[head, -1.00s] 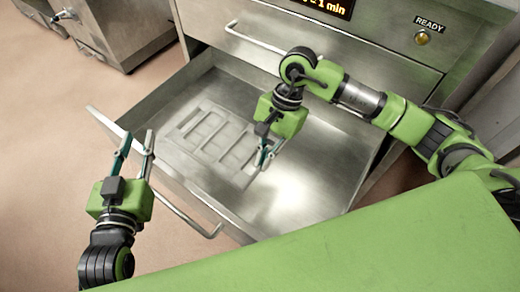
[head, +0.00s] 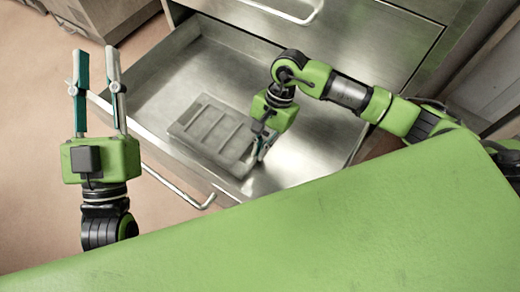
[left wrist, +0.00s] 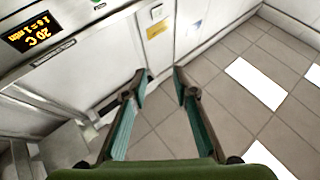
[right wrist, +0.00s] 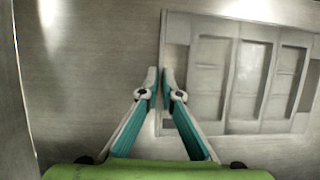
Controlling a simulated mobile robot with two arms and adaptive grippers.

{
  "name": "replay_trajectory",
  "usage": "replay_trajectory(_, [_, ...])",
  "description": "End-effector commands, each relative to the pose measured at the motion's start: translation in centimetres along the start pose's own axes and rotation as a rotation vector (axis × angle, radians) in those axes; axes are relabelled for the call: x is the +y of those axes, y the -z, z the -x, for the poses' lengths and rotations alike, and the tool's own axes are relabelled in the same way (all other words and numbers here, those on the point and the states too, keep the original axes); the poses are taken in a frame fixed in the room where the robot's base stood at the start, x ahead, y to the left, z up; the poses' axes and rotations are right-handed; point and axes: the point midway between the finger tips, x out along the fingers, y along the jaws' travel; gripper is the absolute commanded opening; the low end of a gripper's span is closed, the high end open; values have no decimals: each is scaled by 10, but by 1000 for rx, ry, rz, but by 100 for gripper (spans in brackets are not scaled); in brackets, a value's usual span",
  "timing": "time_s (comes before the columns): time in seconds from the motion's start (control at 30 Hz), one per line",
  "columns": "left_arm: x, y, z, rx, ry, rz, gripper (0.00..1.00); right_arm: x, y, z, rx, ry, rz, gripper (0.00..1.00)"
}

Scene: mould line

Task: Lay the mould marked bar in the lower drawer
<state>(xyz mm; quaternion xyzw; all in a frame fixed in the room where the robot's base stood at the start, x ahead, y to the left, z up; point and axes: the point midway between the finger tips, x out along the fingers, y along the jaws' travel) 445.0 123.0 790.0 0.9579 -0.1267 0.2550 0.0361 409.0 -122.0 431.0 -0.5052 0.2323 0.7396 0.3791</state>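The mould (head: 208,132) is a flat grey metal tray with several rectangular hollows. It is in the pulled-out drawer (head: 150,122), seemingly flat on or just over its floor; I cannot tell if it touches. No marking is readable. My right gripper (head: 261,152) is down in the drawer at the mould's near right edge. In the right wrist view, its fingertips (right wrist: 160,80) are almost together at the edge of the mould (right wrist: 228,75), seemingly with its rim between them. My left gripper (head: 97,70) is open and empty, outside the drawer at the left.
An upper drawer front with a bar handle (head: 290,12) is above the open drawer. The open drawer's own handle (head: 180,190) sticks out at its front. The left wrist view shows a lit display (left wrist: 28,32) and clear tiled floor (left wrist: 240,120).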

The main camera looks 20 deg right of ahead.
Motion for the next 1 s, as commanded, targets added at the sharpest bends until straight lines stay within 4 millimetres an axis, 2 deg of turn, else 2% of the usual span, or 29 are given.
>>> replay_trajectory(0.53, [1,11,1,55,-2,2,26,-1,1,-4,0,3,3,0])
replay_trajectory(0.6, [1,12,0,57,-2,2,26,0,2,-4,0,1,1,20])
replay_trajectory(1.0, [1,11,0,51,-2,2,26,0,1,-3,0,1,1,21])
